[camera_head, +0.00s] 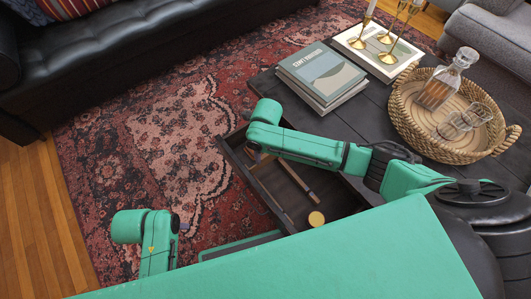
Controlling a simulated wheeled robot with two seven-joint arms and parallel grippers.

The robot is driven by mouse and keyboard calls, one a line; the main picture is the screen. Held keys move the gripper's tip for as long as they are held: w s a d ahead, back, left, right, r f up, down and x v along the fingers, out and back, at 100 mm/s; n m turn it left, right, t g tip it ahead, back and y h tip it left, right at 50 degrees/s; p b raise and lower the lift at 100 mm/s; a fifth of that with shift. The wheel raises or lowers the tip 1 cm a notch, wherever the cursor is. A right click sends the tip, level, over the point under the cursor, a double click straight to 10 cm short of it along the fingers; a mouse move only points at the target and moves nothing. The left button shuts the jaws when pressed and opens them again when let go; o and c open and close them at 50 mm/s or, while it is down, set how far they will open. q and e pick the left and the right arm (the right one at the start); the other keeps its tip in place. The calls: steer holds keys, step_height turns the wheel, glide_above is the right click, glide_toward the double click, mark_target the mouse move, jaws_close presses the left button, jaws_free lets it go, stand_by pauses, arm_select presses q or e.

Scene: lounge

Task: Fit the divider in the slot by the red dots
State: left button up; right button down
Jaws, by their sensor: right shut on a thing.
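My right arm reaches in from the right over the open dark drawer (284,219). My right gripper (259,151) is at the drawer's far left end, mostly hidden under my green wrist. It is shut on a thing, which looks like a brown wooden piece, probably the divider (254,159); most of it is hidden. A thin brown strip (300,182) shows inside the drawer; I cannot tell if it belongs to the divider. I cannot make out the red dots or the slot. My left arm is at the lower left, outside the drawer; its fingers cannot be made out.
A round gold object (316,219) is in the drawer's near part. The dark table (365,118) holds stacked books (320,72), a woven tray (403,117) with a decanter (447,78) and glasses, and gold candlesticks (388,57). The patterned rug (130,150) is clear.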

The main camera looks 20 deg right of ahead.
mark_target(265, 160)
steer(key=shift+f, duration=0.2)
steer(key=shift+f+b, duration=0.95)
steer(key=shift+f, duration=0.95)
steer(key=shift+c, duration=0.3)
jaws_free()
steer(key=shift+r, duration=0.1)
step_height(265, 160, up, 6)
steer(key=p, duration=0.7)
stand_by(0.6)
